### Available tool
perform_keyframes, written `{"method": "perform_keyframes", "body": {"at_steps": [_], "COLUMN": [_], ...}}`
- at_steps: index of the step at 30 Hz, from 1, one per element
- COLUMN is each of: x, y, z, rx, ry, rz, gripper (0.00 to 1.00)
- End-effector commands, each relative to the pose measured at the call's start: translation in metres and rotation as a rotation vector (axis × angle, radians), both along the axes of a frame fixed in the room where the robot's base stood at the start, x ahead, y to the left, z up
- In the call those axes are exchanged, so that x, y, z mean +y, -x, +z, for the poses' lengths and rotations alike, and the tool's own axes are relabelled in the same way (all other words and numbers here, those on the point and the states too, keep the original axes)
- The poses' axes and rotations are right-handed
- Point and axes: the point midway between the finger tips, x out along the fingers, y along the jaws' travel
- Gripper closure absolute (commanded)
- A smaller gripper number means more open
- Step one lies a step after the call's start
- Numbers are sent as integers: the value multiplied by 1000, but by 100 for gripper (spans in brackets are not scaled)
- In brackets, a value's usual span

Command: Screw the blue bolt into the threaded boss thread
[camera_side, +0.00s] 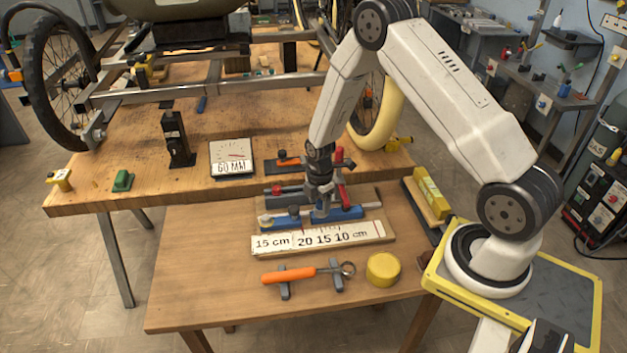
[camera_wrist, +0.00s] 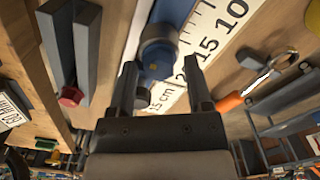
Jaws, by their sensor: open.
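A blue piece with a rounded, bolt-like end (camera_wrist: 157,62) shows beyond and between my fingertips in the wrist view. It sits at the end of a long blue body, and I cannot tell whether it is the bolt itself or part of a holder. In the side view the blue body (camera_side: 345,213) lies on the small table behind the ruler strip. My gripper (camera_wrist: 161,72) is open, with nothing visibly clamped between its fingers. In the side view my gripper (camera_side: 320,208) points down over the blue body and hides its middle. I cannot pick out the threaded boss.
A ruler strip (camera_side: 270,243) lies in front. An orange-handled ring tool (camera_side: 290,275) rests on grey supports beside a yellow cylinder (camera_side: 383,268). A dark holder with a red end (camera_wrist: 70,96) is nearby. The trike frame (camera_side: 150,97) stands on the rear bench. The small table's front left is clear.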

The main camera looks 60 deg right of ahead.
Motion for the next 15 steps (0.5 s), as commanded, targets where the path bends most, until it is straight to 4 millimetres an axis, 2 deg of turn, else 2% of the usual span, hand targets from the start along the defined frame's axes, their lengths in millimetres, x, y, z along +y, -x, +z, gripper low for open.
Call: {"method": "perform_keyframes", "body": {"at_steps": [4,5,9,15], "x": [0,0,0,0], "y": [0,0,0,0], "z": [0,0,0,0], "rx": [0,0,0,0], "ry": [0,0,0,0], "rz": [0,0,0,-17], "gripper": [36,42,86,87]}}
